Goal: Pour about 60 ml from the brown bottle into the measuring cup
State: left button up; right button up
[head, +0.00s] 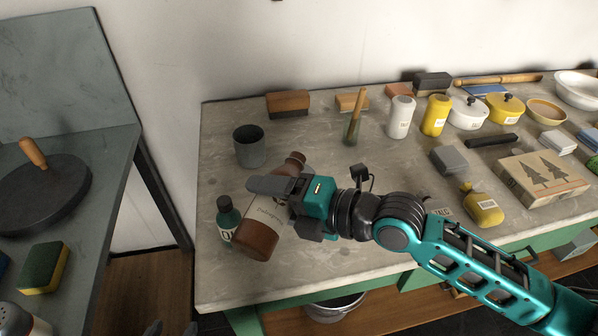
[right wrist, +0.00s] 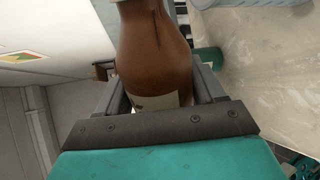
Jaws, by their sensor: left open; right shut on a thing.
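The brown bottle (head: 261,239) is in my right gripper (head: 283,206), held across its pale labelled body. In the head view it leans strongly, its base toward the lower left and its neck toward the upper right. The right wrist view shows its brown shoulder (right wrist: 152,50) between the fingers. A dark grey cup (head: 249,150) stands upright at the table's left, left of the bottle's neck; I cannot tell if it is the measuring cup. No stream of liquid shows. My left gripper (head: 172,328) shows only its fingertips at the bottom edge, apart and empty.
A dark green bottle (head: 227,216) stands close left of the brown bottle.

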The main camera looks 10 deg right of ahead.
jog(key=shift+r+m+p, duration=0.4)
jog(key=shift+r+m, duration=0.2)
jog(key=shift+r, duration=0.15)
dwell(1.5)
jog(key=shift+d+r+g, duration=0.2)
jog(key=shift+d+g, duration=0.1)
dwell(1.1)
notch_tip(320, 180, down, 4)
jog(key=n+t+b, duration=0.1)
jog(key=n+b, duration=0.1)
jog(key=shift+s+a+r+b, duration=0.15)
jog(key=shift+b, duration=0.25)
jog(key=shift+r+n+t+h, duration=0.25)
jog(key=shift+n+t+h, duration=0.05)
jog(key=shift+n, duration=0.4)
jog(key=shift+w+n, duration=0.25)
jog(key=shift+n, duration=0.25)
